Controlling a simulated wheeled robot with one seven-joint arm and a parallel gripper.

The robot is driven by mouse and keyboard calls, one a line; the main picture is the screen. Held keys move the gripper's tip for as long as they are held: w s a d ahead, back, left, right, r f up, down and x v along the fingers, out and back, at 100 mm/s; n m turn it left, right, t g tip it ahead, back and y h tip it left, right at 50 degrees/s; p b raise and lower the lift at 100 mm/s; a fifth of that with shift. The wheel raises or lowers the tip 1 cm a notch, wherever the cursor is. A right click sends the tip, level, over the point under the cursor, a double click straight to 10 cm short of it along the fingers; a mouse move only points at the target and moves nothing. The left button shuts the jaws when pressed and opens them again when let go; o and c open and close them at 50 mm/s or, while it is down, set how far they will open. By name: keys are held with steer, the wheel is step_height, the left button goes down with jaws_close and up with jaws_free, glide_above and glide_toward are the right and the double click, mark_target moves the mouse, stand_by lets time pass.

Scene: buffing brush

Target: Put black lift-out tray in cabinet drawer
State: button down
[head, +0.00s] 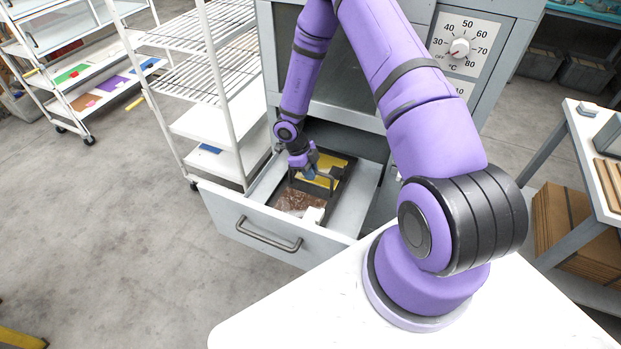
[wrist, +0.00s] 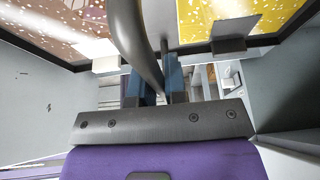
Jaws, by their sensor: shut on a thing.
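The black lift-out tray (head: 346,172) is within the outline of the open cabinet drawer (head: 365,190). I cannot tell whether it rests on the drawer floor. It holds a yellow piece (head: 318,163), a brown speckled piece (head: 296,200) and a small white block (head: 313,215). My gripper (head: 312,174) reaches down over the tray, shut on its bar handle. In the wrist view the dark curved handle (wrist: 135,45) passes at the blue fingertips (wrist: 158,88), and the tray's black rim (wrist: 200,48) lies beyond. The exact contact is partly hidden.
The drawer front (head: 255,228) with its bar pull stands out from the grey cabinet (head: 268,45). A white wire rack (head: 215,90) stands close at its left. The cabinet's dial panel (head: 462,45) is above right. Open floor lies at left.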

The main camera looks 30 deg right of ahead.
mark_target(311, 189)
steer(key=shift+f, duration=1.65)
steer(key=c, duration=1.1)
jaws_free()
steer(key=shift+c, duration=0.2)
